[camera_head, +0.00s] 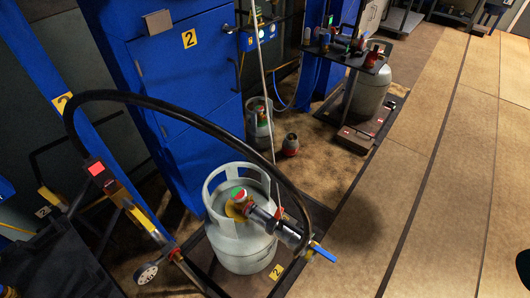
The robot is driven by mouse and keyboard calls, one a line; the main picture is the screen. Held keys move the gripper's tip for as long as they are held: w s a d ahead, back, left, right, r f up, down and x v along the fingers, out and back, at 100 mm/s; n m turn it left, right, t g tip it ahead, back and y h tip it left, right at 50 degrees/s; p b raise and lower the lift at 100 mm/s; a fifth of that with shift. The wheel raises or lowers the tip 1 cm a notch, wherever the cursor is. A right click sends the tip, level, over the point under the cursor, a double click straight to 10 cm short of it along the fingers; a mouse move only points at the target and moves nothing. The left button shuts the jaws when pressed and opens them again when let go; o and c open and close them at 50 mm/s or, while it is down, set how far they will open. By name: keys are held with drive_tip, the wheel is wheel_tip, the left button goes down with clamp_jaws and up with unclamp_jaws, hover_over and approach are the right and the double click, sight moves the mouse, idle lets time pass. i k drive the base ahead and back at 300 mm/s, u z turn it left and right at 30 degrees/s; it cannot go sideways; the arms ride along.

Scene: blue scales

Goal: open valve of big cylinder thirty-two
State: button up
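A big grey cylinder (241,252) with a collar handle stands upright on a low dark scale platform (322,272) at the bottom centre. Its valve knob (238,194), red and green, sits on top inside the collar. A metal coupling (274,224) is at the valve and reaches right and down. A blue lever (322,251) sits at its outer end. A black hose (190,101) arcs over the cylinder towards the coupling. A yellow label "2" (276,272) is by the cylinder's base; I see no "32". I cannot identify my gripper in this view.
A blue cabinet (192,95) stands behind the cylinder. A smaller cylinder (258,124) and a small reddish item (290,145) are on the floor behind. Another large cylinder (368,82) stands at the upper right beside a dark shelf.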

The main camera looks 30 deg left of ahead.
sight(237, 194)
drive_tip(key=u, duration=1.55)
drive_tip(key=k, duration=0.6)
drive_tip(key=u, duration=0.35)
drive_tip(key=i, duration=1.15)
drive_tip(key=z, duration=0.5)
